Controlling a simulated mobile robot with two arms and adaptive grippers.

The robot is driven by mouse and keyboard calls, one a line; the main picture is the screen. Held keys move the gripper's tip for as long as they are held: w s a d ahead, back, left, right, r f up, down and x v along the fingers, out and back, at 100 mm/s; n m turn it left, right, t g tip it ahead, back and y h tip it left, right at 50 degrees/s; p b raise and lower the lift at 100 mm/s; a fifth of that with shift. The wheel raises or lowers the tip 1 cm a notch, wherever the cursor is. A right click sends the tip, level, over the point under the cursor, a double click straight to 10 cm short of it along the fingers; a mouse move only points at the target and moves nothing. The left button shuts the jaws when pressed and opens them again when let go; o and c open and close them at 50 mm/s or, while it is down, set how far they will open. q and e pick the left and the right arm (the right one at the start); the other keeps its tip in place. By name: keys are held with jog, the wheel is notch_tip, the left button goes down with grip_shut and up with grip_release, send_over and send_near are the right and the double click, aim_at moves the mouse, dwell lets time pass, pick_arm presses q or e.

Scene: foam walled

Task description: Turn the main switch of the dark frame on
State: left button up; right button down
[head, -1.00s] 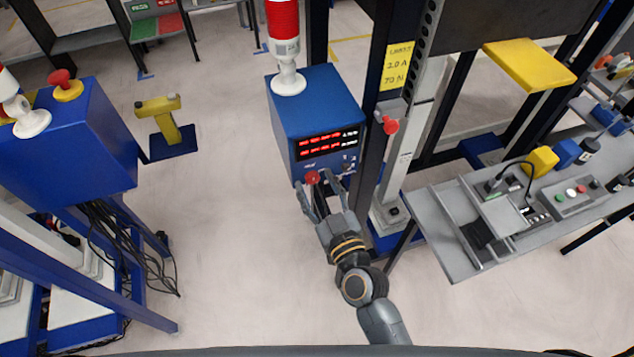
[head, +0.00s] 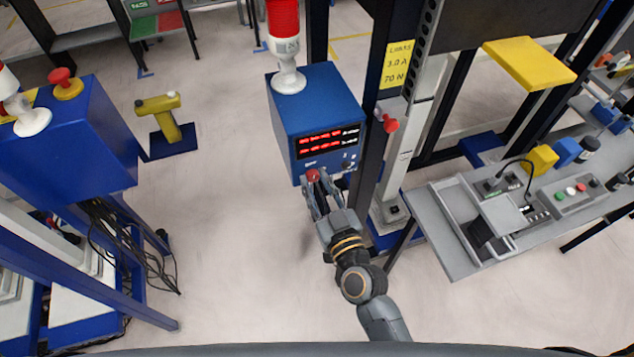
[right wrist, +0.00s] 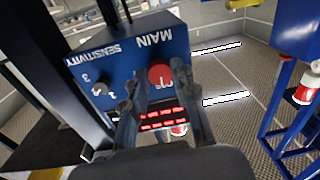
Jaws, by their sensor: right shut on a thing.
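The main switch is a red round knob (head: 313,175) low on the front of a blue control box (head: 287,128) beside the dark frame (head: 372,130). In the right wrist view the red knob (right wrist: 160,74) sits by the word MAIN, with the picture upside down. My right gripper (head: 319,181) reaches up to the box front and is shut on this knob; its fingers (right wrist: 156,84) lie on either side of it. The fingers partly cover the knob. Red digits glow on the box display (head: 328,142). My left gripper is not in view.
A smaller dark SENSITIVITY knob (right wrist: 100,88) sits beside the main switch. A red button (head: 390,124) is on the frame's upright. A grey workbench (head: 455,255) stands to the right, another blue box (head: 95,140) to the left.

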jog(key=m, duration=0.9)
jog(key=shift+t, duration=0.3)
jog(key=m, duration=0.4)
jog(key=shift+a+m, duration=0.1)
jog(key=shift+m, duration=0.2)
jog(key=shift+m+h, duration=0.3)
jog(key=shift+m, duration=1.6)
jog(key=c, duration=1.1)
grip_release()
jog(key=shift+o, duration=0.2)
